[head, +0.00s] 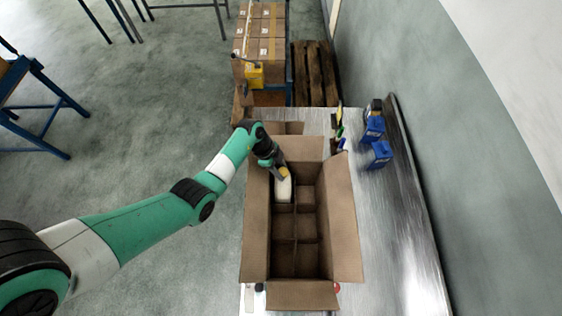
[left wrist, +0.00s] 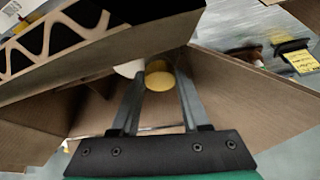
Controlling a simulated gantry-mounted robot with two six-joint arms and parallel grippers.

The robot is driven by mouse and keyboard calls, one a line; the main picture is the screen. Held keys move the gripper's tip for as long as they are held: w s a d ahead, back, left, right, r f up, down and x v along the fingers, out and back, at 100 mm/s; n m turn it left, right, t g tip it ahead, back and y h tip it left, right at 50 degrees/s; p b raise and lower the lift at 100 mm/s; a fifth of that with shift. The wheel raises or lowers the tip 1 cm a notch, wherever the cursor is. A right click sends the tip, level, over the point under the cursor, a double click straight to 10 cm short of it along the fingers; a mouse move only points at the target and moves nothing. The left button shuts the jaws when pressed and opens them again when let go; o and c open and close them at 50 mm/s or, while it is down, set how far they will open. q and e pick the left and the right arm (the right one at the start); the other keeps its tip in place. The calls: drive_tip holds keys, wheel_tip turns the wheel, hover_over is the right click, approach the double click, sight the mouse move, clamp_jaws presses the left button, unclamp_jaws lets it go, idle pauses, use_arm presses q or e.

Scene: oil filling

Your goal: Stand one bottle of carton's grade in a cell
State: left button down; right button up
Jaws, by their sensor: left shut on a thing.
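The open carton (head: 342,225) stands on the metal table and has cardboard dividers forming several cells. The nearer cells look empty. My right gripper is not in view.
Two blue containers (head: 380,154) stand on the table (head: 398,215) right of the carton. Several small dark, yellow and green items (head: 340,130) stand behind it. Stacked boxes (head: 265,40) and a wooden pallet (head: 312,72) are farther back.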

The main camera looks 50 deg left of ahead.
use_arm(q)
drive_tip(key=shift+f, duration=0.45)
drive_tip(key=c, duration=0.6)
unclamp_jaws()
drive_tip(key=shift+c, duration=0.2)
drive_tip(key=o, duration=0.3)
drive_tip(key=shift+o, duration=0.2)
drive_tip(key=p+v, duration=0.3)
drive_tip(key=v, duration=0.8)
drive_tip(key=shift+s+r, duration=0.2)
drive_tip(key=shift+r, duration=0.1)
